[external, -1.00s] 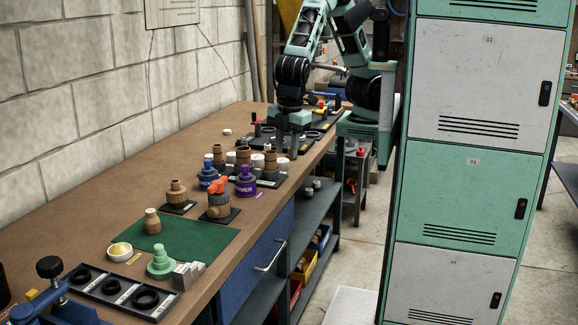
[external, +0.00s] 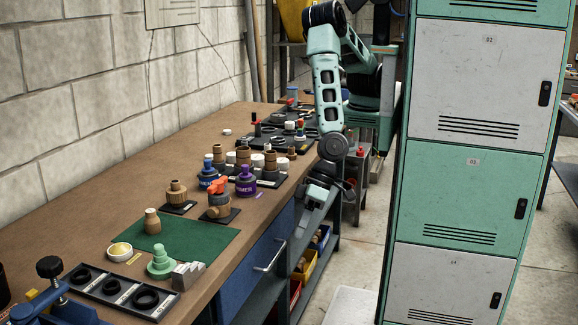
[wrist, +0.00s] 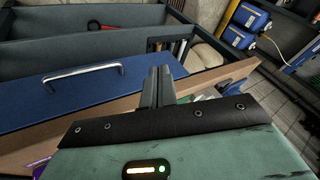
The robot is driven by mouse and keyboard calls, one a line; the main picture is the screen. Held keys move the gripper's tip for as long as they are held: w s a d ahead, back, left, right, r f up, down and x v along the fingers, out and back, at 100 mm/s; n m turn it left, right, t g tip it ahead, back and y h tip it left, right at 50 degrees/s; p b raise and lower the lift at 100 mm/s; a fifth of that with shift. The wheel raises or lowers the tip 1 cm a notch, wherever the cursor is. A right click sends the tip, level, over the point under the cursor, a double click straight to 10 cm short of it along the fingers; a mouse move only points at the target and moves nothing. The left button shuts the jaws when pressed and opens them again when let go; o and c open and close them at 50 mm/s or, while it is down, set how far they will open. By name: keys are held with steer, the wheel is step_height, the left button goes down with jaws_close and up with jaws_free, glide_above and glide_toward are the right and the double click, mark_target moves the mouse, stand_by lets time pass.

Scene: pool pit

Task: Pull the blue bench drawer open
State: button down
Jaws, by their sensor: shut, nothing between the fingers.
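The blue bench drawer (external: 240,275) is in the front side of the wooden bench, and its front looks flush with the bench. Its pale bar handle (external: 269,256) shows on the right part of that front. In the wrist view the drawer (wrist: 60,100) is at left, with its metal handle (wrist: 83,76) left of my fingers. My gripper (external: 302,226) hangs beside the bench edge, beyond the handle and apart from it. In the wrist view my gripper (wrist: 158,75) has its two fingers together, with nothing between them.
The bench top (external: 95,220) carries a green mat (external: 195,236), a black ring tray (external: 120,292) and several fittings. Open shelves with a yellow bin (external: 304,268) are under the bench. A tall locker (external: 470,190) stands at right, with an aisle between it and the bench.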

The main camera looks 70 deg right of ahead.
steer(key=w+d+f+m+t+h, duration=0.2)
steer(key=d+f+m+t+h, duration=0.15)
steer(key=d+f, duration=0.2)
steer(key=t+h+p, duration=0.1)
steer(key=t+h, duration=0.1)
steer(key=h, duration=0.1)
glide_toward(271, 248)
steer(key=shift+m+t, duration=0.25)
steer(key=shift+m, duration=0.1)
steer(key=shift+d+b+x, duration=0.2)
steer(key=shift+b+x, duration=2.45)
steer(key=shift+b, duration=0.7)
steer(key=shift+s+f, duration=0.15)
steer(key=s+p, duration=0.1)
steer(key=s, duration=1.2)
steer(key=shift+s, duration=0.35)
